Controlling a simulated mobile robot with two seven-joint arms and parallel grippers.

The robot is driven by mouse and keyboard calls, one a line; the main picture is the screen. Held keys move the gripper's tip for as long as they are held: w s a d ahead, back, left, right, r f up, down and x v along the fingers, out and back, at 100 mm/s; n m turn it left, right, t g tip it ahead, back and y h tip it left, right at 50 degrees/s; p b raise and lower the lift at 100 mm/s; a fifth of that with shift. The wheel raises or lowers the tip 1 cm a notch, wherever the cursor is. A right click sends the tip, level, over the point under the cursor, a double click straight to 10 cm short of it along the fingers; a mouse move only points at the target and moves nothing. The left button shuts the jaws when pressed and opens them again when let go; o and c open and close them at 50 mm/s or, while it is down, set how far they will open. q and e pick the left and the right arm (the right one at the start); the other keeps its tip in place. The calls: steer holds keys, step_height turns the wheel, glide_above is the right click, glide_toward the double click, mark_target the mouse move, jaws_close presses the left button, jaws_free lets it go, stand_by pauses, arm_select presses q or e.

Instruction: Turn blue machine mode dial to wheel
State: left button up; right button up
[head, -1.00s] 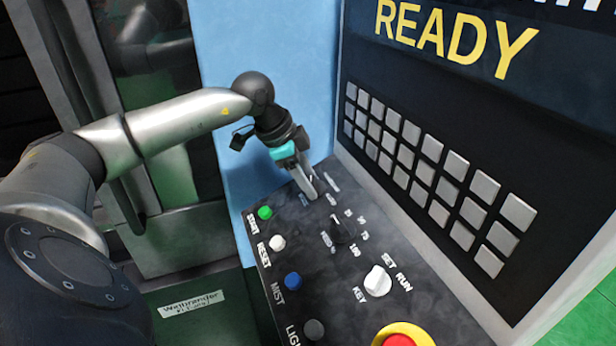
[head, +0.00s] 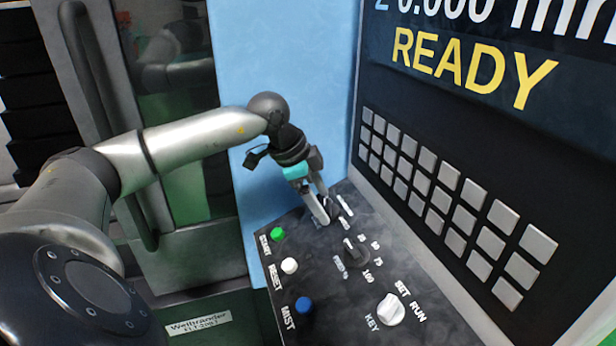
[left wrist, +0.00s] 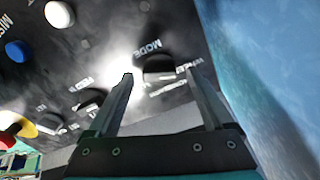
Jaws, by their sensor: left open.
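The mode dial is a black knob (left wrist: 158,68) under the label MODE in the left wrist view. Its pointer direction is not clear. My left gripper (left wrist: 159,74) is open, with one fingertip on each side of the dial in that view. I cannot tell whether the fingers touch it. In the head view my left gripper (head: 326,212) reaches down to the far end of the black control panel (head: 312,258), and its fingers mostly cover the dial. The label for wheel is not clearly readable. My right gripper is not in view.
A black feed dial (head: 355,251) sits close to the gripper, nearer the camera. Green (head: 277,234), white (head: 289,266) and blue (head: 304,305) buttons line the panel's left side. A white key switch (head: 391,309) is nearer. A screen and keypad (head: 440,190) rise on the right.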

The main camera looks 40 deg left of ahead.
arm_select(q)
steer(key=b+v, duration=0.1)
steer(key=v, duration=1.3)
steer(key=shift+r, duration=0.3)
steer(key=shift+s, duration=0.1)
